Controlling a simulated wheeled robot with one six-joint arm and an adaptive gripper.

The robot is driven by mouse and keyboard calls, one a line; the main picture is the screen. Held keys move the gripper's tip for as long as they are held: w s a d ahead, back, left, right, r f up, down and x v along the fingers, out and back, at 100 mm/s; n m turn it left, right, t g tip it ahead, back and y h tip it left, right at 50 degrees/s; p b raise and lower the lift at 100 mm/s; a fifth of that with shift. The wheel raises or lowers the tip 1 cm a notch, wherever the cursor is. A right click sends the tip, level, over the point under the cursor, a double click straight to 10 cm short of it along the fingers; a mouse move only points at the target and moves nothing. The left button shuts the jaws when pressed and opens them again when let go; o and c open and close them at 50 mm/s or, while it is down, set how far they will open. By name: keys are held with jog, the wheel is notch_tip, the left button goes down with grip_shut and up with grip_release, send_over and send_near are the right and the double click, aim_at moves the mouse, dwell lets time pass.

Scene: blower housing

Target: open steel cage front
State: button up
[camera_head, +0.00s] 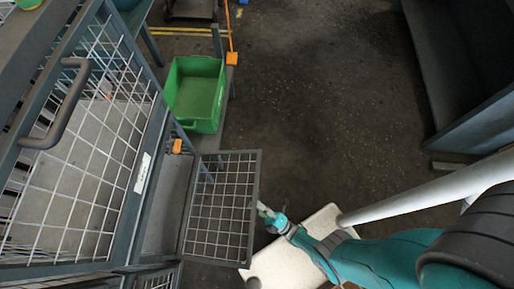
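The steel cage (124,215) stands at the left, with wire mesh walls in a dark grey frame. Its mesh front panel (220,207) sticks out to the right of the cage body, at an angle to it, with an opening showing beside it. My gripper (262,209) is at the panel's right edge, close to or touching the frame there. The fingertips are small and partly merge with the frame, so I cannot tell whether they grip it. My teal arm comes in from the lower right.
A green crate (196,92) stands above the panel. A grey curved handle (62,108) is on the cage's upper left. A dark teal-edged structure (470,75) stands at the right. The dark floor (320,90) between is clear.

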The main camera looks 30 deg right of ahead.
jog(key=shift+a+r, duration=0.1)
jog(key=shift+r, duration=0.2)
dwell(0.4)
jog(key=shift+r, duration=4.35)
jog(key=shift+o, duration=1)
jog(key=shift+r, duration=0.4)
jog(key=shift+f, duration=0.1)
jog(key=shift+c, duration=0.2)
